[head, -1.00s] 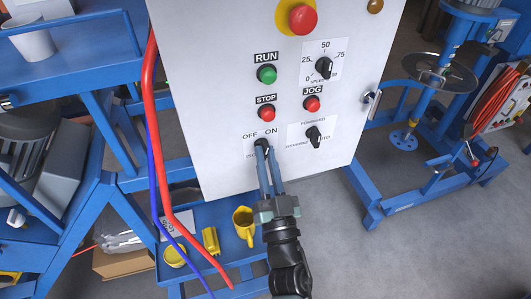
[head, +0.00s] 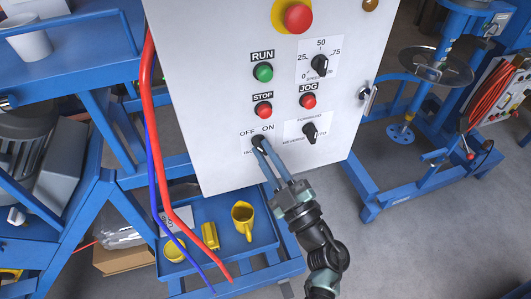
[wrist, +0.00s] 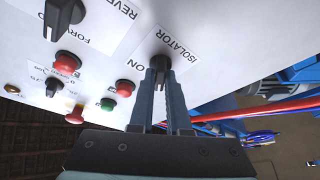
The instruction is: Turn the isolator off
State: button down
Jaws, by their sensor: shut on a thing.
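The isolator is a small black rotary knob (head: 257,142) at the lower left of the white control panel (head: 225,95), below the OFF and ON labels. It also shows in the wrist view (wrist: 160,62), beside the ISOLATOR label. My gripper (head: 263,148) reaches up to it from the lower right, with its two long blue-grey fingers shut on the knob. In the wrist view the fingertips (wrist: 160,75) sit on either side of the knob. The fingers partly cover the knob, so its exact pointing direction is hard to tell.
Above the isolator are the red STOP button (head: 263,110) and green RUN button (head: 263,72). The forward/reverse knob (head: 310,132) is to the right. A red hose (head: 155,150) hangs at the panel's left edge.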

jog(key=shift+r+n+g, duration=0.1)
jog(key=shift+n+g, duration=0.2)
jog(key=shift+n, duration=0.6)
jog(key=c, duration=0.9)
grip_release()
jog(key=b+v, duration=0.3)
jog(key=v, duration=1)
jog(key=shift+w+d, duration=0.1)
